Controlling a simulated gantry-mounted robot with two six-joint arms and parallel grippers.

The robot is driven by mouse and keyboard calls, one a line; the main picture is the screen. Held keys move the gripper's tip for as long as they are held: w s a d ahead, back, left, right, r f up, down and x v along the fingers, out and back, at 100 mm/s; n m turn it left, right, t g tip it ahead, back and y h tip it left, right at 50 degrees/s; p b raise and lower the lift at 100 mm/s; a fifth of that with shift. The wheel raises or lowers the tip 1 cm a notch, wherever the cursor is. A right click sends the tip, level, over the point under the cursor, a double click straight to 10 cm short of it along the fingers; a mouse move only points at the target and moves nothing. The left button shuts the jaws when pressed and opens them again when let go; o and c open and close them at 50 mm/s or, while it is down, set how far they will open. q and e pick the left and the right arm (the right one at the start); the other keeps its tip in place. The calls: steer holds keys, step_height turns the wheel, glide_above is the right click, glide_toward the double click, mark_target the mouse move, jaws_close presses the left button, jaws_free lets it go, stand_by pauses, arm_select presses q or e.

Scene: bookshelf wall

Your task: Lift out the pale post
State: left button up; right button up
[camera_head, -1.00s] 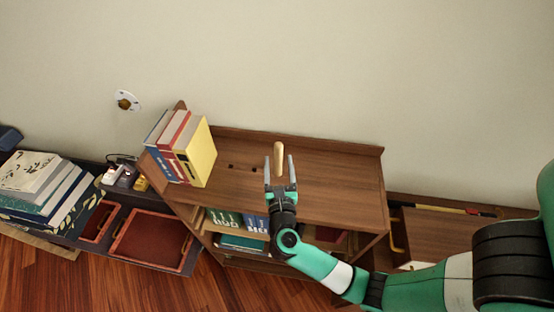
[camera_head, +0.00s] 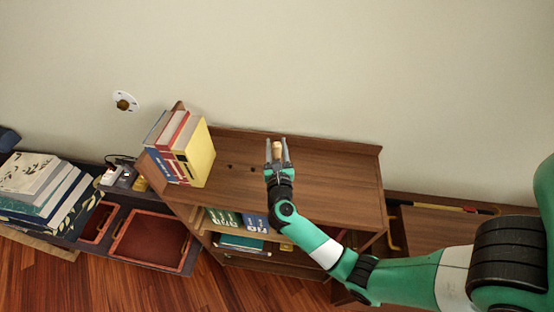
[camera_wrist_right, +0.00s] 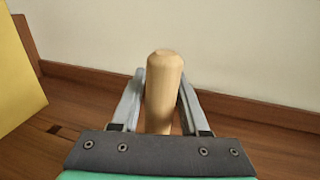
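The pale post (camera_head: 276,151) is a light wooden peg with a rounded top, upright on the brown shelf top (camera_head: 335,180). My right gripper (camera_head: 276,141) has one finger on each side of it and looks shut on it. In the right wrist view the post (camera_wrist_right: 163,85) stands between the fingers, which lie close against its sides; its foot is hidden behind the gripper body. My left gripper is out of view.
Upright books (camera_head: 197,155), the nearest one yellow, stand at the shelf top's left end. A low back ledge (camera_head: 320,143) runs along the wall. The shelf top's right side is clear.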

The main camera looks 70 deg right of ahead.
mark_target(277, 142)
jaws_close()
steer(key=shift+r, duration=0.6)
step_height(277, 142, up, 3)
steer(key=shift+s+a+f+p, duration=0.1)
steer(key=shift+f+p, duration=0.05)
steer(key=shift+p, duration=0.6)
steer(key=s+a+r+p, duration=0.2)
steer(key=s+a+r, duration=0.6)
steer(key=s, duration=0.3)
steer(key=shift+a+r+p, duration=0.2)
steer(key=shift+r+p, duration=0.2)
steer(key=shift+r, duration=0.15)
